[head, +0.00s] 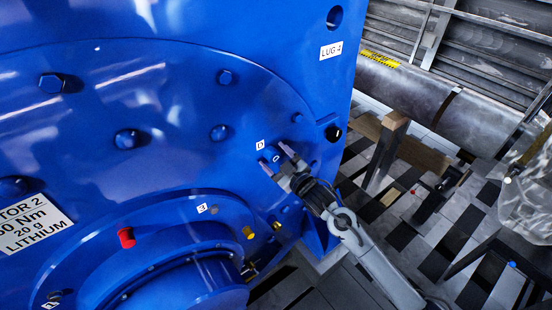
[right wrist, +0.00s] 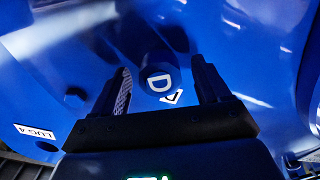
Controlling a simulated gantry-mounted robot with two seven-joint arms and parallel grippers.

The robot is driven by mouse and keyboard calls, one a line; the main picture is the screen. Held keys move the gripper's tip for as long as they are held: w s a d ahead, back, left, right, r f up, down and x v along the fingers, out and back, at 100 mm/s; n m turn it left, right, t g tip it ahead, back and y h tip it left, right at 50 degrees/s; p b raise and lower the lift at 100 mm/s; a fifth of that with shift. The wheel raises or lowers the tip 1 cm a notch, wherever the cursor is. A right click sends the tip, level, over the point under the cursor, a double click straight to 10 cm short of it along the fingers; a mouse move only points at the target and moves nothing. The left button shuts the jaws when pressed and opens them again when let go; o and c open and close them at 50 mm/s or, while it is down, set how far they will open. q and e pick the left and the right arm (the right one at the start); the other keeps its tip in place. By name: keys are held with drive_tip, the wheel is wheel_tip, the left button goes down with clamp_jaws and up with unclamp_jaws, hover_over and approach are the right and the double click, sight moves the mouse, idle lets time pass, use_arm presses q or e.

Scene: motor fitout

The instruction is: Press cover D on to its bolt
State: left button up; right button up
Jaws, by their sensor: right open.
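In the head view the cover (head: 271,153) is at the right part of the big blue motor face (head: 180,85), beside a small white D label (head: 260,144). My right gripper (head: 277,158) is open with a fingertip on each side of the cover. I cannot tell whether the fingers touch it or how far it sits on its bolt, which is hidden. My left gripper is not in view.
Several blue bolt heads or caps (head: 129,139) stand out from the motor face. A red cap (head: 126,237) and a yellow one (head: 248,232) are on the lower ring. A LUG 4 label (head: 331,50) is near the top. A wooden-topped post (head: 388,145) stands on the floor at right.

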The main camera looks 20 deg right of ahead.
drive_tip(key=b+v, duration=0.1)
drive_tip(key=v, duration=1)
drive_tip(key=shift+b, duration=0.3)
